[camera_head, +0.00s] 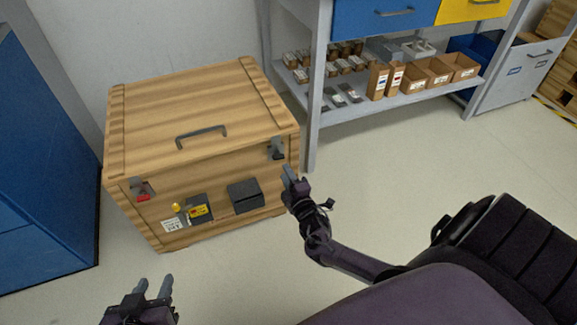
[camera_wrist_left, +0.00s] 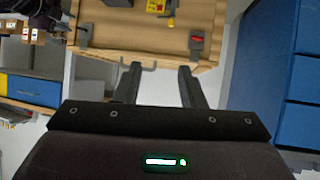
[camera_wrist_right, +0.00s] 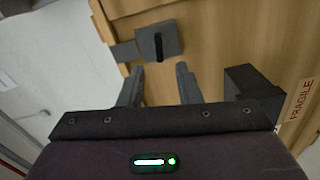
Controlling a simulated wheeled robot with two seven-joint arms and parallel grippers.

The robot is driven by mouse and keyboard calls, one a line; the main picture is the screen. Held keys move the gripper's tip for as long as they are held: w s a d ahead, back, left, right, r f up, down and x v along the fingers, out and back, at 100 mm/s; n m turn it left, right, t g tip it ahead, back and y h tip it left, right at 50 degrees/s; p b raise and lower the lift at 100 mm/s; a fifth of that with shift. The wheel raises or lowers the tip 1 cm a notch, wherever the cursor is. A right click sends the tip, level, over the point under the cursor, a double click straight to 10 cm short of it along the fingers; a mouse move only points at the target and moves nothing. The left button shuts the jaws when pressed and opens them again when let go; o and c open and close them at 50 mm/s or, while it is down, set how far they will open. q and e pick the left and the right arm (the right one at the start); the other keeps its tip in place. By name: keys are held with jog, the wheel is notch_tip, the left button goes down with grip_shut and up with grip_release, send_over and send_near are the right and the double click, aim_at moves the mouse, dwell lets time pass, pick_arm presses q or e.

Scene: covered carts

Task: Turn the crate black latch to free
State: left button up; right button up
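The wooden crate (camera_head: 190,105) stands shut on the floor. Its black latch (camera_head: 277,151) is at the front's upper right corner. In the right wrist view the black latch (camera_wrist_right: 158,45) is a dark bar on a grey plate, pointing up and down in the picture. My right gripper (camera_head: 293,176) is open and empty in front of it; the latch shows ahead between the fingertips (camera_wrist_right: 158,73), apparently apart from them. A red latch (camera_head: 142,195) is at the upper left, also in the left wrist view (camera_wrist_left: 197,42). My left gripper (camera_head: 154,284) is open and empty, low and away from the crate.
A dark box (camera_head: 245,196) juts from the crate's front, beside a yellow-labelled unit (camera_head: 199,209). A handle (camera_head: 202,133) is on the lid. A blue cabinet (camera_head: 45,150) stands left, and a shelf rack (camera_head: 400,101) with cartons stands right behind. The floor before the crate is clear.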

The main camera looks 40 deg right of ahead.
pick_arm(q)
jog(key=shift+s+a+f+g, duration=0.15)
jog(key=shift+s+f+g, duration=0.55)
jog(key=shift+f, duration=0.35)
pick_arm(e)
jog(key=shift+s+a, duration=0.1)
jog(key=shift+s, duration=0.4)
jog(key=shift+a, duration=0.1)
